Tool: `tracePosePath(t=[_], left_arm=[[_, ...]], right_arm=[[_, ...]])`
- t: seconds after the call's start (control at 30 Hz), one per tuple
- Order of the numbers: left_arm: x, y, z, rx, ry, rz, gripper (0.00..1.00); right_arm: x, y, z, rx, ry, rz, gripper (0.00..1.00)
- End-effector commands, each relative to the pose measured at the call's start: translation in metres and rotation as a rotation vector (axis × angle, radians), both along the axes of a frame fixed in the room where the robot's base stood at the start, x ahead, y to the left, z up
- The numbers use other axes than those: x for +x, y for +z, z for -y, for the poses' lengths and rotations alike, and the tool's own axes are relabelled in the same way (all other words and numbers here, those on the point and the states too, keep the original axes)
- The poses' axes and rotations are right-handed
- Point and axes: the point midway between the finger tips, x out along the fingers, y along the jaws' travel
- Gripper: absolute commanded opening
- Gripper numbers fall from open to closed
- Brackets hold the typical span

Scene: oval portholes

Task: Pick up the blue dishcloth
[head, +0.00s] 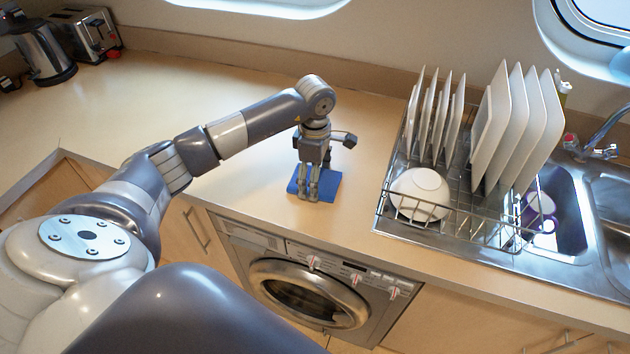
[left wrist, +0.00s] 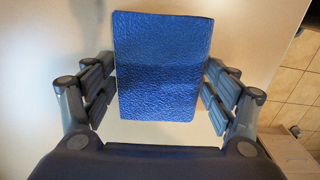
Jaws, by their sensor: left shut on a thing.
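The blue dishcloth (head: 331,185) is a flat, folded rectangle at the worktop above the washing machine. My left gripper (head: 313,196) points straight down over it, and its fingers hide part of the cloth. In the left wrist view the cloth (left wrist: 162,65) shows a textured blue surface between the two fingers of my left gripper (left wrist: 161,92), with a finger at each side edge. The gripper is shut on the cloth. I cannot tell whether the cloth is clear of the worktop. My right gripper is not in view.
A wire dish rack (head: 440,222) with upright white plates and an upturned bowl (head: 420,192) stands right of the cloth, beside the sink (head: 610,205). A kettle (head: 42,52) and toaster (head: 85,33) stand at the far left. The worktop (head: 190,95) between is clear.

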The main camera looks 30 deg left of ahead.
Motion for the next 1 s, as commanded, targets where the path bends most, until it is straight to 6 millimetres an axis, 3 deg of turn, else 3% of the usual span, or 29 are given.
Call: tracePosePath(t=[0.23,0.7,1.0], left_arm=[[0.001,0.008,0.000,0.000,-0.001,0.001,0.62],[0.000,0.090,0.000,-0.001,-0.001,0.001,0.62],[-0.001,0.100,0.000,0.000,0.000,-0.002,0.62]], right_arm=[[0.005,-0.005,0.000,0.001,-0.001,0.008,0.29],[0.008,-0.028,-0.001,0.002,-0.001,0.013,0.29],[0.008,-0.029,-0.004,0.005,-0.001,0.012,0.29]])
